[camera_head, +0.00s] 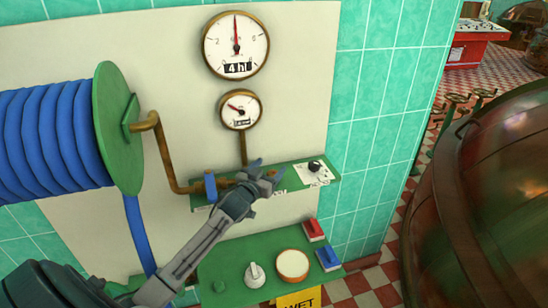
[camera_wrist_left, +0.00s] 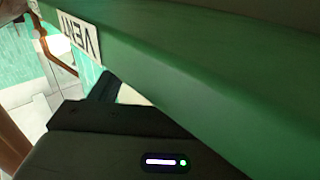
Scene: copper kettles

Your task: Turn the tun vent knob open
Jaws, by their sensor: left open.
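A small black knob (camera_head: 315,167) sits on a white dial plate at the right end of a green ledge (camera_head: 325,180) on the wall. My left gripper (camera_head: 267,173) is open and empty, just left of the knob and apart from it. The gripper hides the middle of the ledge. The knob is not visible there. My right gripper is not in view.
A copper pipe (camera_head: 168,160) with a blue handle (camera_head: 210,187) runs to the ledge's left. Two gauges (camera_head: 236,45) hang above. A blue hose reel (camera_head: 118,130) stands left.

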